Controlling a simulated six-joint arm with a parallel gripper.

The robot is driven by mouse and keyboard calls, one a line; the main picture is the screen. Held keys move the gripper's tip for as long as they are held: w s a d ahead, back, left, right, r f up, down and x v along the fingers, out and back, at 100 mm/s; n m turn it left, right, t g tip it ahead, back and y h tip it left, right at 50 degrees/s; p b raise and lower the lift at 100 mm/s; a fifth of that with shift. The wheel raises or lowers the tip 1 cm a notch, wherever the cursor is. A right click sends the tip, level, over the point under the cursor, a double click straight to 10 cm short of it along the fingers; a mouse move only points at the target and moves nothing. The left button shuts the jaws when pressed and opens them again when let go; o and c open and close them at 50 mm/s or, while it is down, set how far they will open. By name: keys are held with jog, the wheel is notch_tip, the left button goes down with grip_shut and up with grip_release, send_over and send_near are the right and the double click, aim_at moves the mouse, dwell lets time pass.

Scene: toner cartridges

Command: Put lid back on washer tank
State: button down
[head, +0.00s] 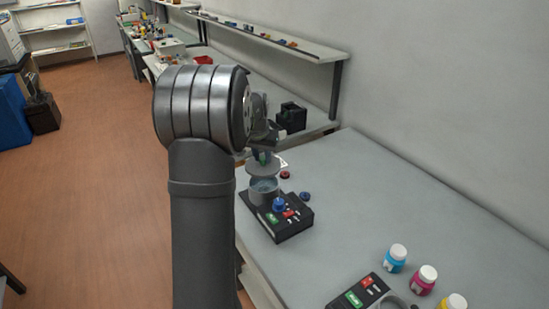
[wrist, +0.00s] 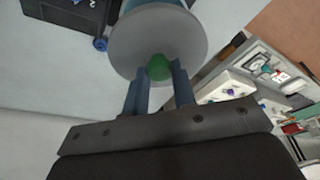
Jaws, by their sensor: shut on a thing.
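My gripper (wrist: 159,78) is shut on the green knob (wrist: 159,66) of a round grey lid (wrist: 135,32). In the head view the lid (head: 262,168) is above the open grey washer tank (head: 264,193), roughly level, with a small gap between lid and rim. The tank is round, holds something bluish, and stands on the back of a black unit (head: 291,227) with a blue knob, a red switch and a green button. In the wrist view the lid hides most of the tank. The fingers are small and partly hidden in the head view.
A red cap (head: 285,175) and a blue cap (head: 305,196) lie right of the tank. Cyan (head: 394,262), magenta (head: 423,284) and yellow (head: 452,303) bottles stand at the front right, near a second black unit (head: 362,292). The table's middle right is clear.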

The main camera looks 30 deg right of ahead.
aim_at(262, 166)
jog(key=shift+f, duration=3)
jog(key=shift+f, duration=0.15)
jog(key=c, duration=0.6)
grip_release()
jog(key=shift+c, duration=0.2)
jog(key=shift+r, duration=2.5)
grip_shut()
